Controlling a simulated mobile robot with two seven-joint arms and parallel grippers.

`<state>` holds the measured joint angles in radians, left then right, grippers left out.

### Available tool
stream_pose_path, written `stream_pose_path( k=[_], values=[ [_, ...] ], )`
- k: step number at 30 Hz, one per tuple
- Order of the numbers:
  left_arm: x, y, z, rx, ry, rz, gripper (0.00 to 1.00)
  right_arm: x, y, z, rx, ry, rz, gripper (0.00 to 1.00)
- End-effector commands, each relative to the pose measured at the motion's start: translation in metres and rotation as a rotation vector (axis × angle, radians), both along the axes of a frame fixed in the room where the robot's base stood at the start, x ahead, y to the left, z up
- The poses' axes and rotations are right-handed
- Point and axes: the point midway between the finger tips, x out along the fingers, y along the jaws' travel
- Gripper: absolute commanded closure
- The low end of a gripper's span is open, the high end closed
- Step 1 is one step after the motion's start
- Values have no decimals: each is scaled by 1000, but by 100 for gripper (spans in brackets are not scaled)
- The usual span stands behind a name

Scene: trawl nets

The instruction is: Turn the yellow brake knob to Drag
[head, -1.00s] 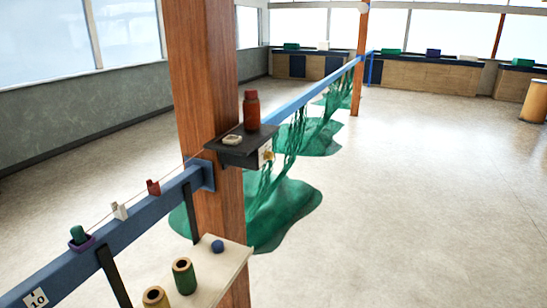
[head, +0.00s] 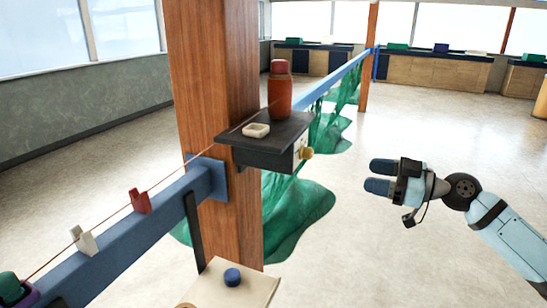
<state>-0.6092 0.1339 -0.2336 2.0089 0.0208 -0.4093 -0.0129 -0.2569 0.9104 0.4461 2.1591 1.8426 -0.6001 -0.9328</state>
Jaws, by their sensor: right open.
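The yellow brake knob (head: 306,153) sticks out from the right end of a small dark shelf unit (head: 270,142) fixed to the wooden post (head: 215,90). A pale plate sits behind the knob; its markings are too small to read. My right gripper (head: 373,176) is at the right, open and empty, its blue-tipped fingers pointing left toward the knob with a clear gap between them. My left gripper is not in view.
A red-brown bottle (head: 280,92) and a small white dish (head: 256,130) stand on the shelf. A blue rail (head: 130,235) carries red and white clips. Green netting (head: 295,205) hangs behind. A lower board (head: 240,285) holds a blue knob.

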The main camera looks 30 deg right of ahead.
Motion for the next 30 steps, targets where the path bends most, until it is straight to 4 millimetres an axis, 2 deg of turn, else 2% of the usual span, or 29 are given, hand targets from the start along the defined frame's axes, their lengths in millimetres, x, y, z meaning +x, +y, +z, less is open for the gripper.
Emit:
stream_pose_path(
  k=[3,5,23,30],
  values=[
    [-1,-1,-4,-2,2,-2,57,-2,2,18,-2,-32,30,45],
    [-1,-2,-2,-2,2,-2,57,-1,4,22,-2,-36,35,45],
    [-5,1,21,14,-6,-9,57,63,54,25,0,-37,33,45],
    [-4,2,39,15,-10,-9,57,86,73,24,3,-36,32,45]
  ],
)
